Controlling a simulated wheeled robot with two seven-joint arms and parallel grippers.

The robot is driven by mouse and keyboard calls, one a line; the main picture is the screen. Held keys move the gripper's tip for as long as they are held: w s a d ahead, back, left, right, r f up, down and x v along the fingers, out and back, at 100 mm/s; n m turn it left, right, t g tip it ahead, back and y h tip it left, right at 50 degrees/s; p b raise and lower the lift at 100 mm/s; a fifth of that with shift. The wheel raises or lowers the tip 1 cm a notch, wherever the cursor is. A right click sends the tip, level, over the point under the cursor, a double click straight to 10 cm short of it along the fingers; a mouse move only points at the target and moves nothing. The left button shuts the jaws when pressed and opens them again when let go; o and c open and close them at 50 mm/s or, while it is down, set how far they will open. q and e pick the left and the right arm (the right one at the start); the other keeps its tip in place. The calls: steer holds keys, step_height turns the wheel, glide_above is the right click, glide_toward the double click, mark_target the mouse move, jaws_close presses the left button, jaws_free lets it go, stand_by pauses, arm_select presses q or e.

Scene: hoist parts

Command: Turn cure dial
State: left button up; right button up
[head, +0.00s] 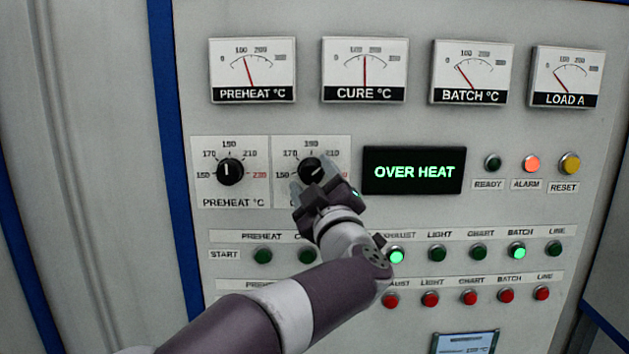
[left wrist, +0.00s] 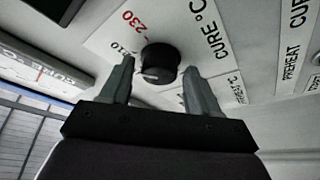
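The cure dial (head: 311,168) is a black round knob on a white scale plate, right of the matching preheat dial (head: 230,172). It also shows in the left wrist view (left wrist: 161,60), with a light pointer line on it; I cannot read its exact setting. My left gripper (head: 312,177) is at the cure dial and covers the lower part of its plate. In the left wrist view my gripper (left wrist: 158,68) is open, with one finger on each side of the knob and gaps showing. Whether the tips reach past its face is unclear. My right gripper is not in view.
A display (head: 414,171) reads OVER HEAT. The alarm lamp (head: 531,163) glows orange-red. The CURE °C meter (head: 365,70) has its needle near mid-scale. Rows of green buttons (head: 437,253) and red buttons (head: 430,298) lie below, partly behind my left arm.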

arm_select(q)
steer(key=b+v, duration=0.4)
steer(key=v, duration=0.8)
steer(key=shift+s, duration=0.35)
steer(key=shift+f, duration=0.1)
